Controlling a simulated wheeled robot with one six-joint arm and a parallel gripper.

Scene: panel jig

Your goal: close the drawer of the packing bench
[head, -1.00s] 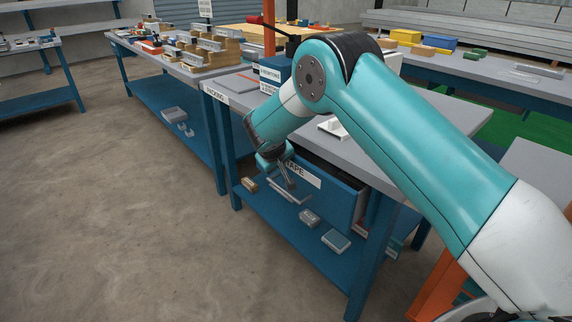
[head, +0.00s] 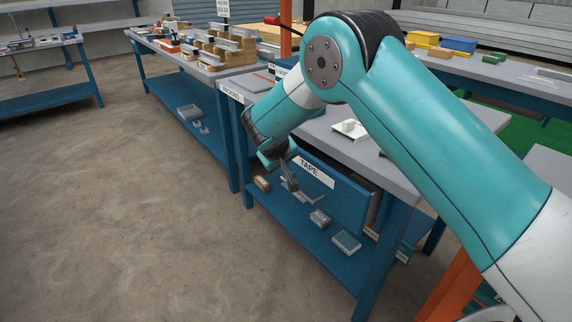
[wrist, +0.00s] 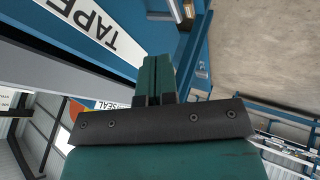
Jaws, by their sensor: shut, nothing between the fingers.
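The packing bench (head: 405,184) has a grey top and blue legs. Its blue drawer (head: 345,196) carries a white TAPE label and a grey handle bar (head: 314,198). The drawer stands slightly out, with a narrow dark gap under the bench top at its right end. My gripper (head: 290,184) is shut and empty, in front of the left part of the drawer front, by the handle. In the wrist view the closed fingers (wrist: 155,78) point along the blue front beside the TAPE label (wrist: 85,22). I cannot tell whether they touch it.
The lower blue shelf (head: 290,222) holds several small boxes, including a grey one (head: 346,242). A white item (head: 349,129) lies on the bench top. An orange frame (head: 440,290) stands at the lower right. The concrete floor (head: 120,220) to the left is clear.

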